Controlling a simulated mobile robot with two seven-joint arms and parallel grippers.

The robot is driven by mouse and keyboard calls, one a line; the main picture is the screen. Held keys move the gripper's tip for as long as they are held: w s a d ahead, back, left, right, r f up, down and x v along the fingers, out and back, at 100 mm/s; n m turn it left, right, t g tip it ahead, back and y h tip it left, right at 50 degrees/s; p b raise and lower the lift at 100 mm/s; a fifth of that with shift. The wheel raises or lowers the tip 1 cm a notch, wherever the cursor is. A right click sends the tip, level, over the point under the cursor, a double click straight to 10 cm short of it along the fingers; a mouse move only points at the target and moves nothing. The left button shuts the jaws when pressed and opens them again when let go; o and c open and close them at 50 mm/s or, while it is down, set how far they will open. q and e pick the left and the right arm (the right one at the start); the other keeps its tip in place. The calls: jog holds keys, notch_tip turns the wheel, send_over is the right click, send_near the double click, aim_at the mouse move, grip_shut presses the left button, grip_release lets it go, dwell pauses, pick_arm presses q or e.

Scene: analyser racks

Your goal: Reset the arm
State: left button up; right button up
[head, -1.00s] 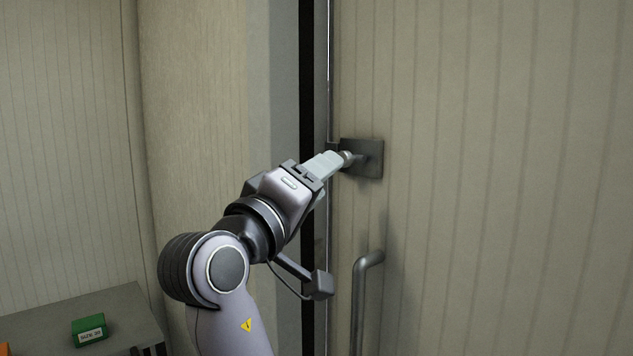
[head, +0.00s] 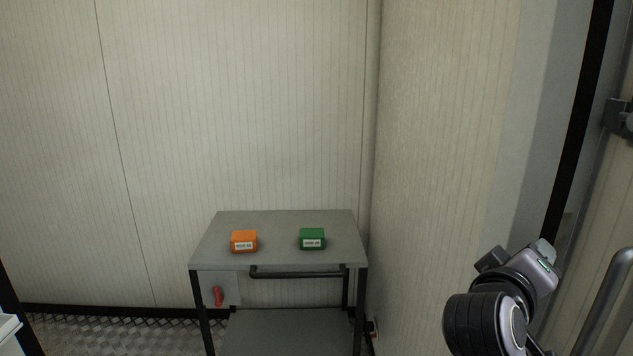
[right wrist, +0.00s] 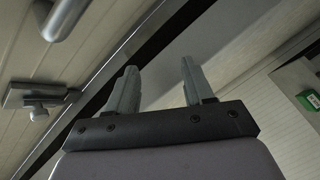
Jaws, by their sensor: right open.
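My right gripper (right wrist: 157,90) shows in the right wrist view with its two grey fingers apart and nothing between them. In the head view the right gripper (head: 545,252) is at the lower right, seen from behind, in front of the wall by the door edge. The door latch (head: 617,118) is at the right edge of the head view, above and apart from the gripper. The latch plate and knob (right wrist: 38,100) also show at the left of the right wrist view, clear of the fingers. My left gripper is not in view.
A grey cart (head: 280,222) stands against the back wall with an orange box (head: 244,241) and a green box (head: 312,239) on top. A door handle bar (head: 606,300) is close to the right arm. A white surface (head: 8,326) shows at lower left.

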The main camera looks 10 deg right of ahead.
notch_tip(320, 180, down, 14)
jog(key=s+a+n+y, duration=0.2)
jog(key=s+a+y, duration=0.1)
jog(key=y, duration=0.2)
jog(key=s+a+f+g+y, duration=0.3)
jog(key=s+a+f+y, duration=0.1)
jog(key=s+f, duration=0.45)
jog(key=s+a+f+g+y, duration=0.3)
jog(key=s+a+f+y, duration=0.15)
jog(key=s+f, duration=0.45)
jog(key=w+a+f+t+y, duration=0.1)
jog(key=w+a+f+t, duration=0.2)
jog(key=w+f+t, duration=0.2)
jog(key=shift+w+f+m+t+y, duration=0.2)
jog(key=shift+f+m+t+y, duration=0.15)
jog(key=shift+f+t, duration=0.8)
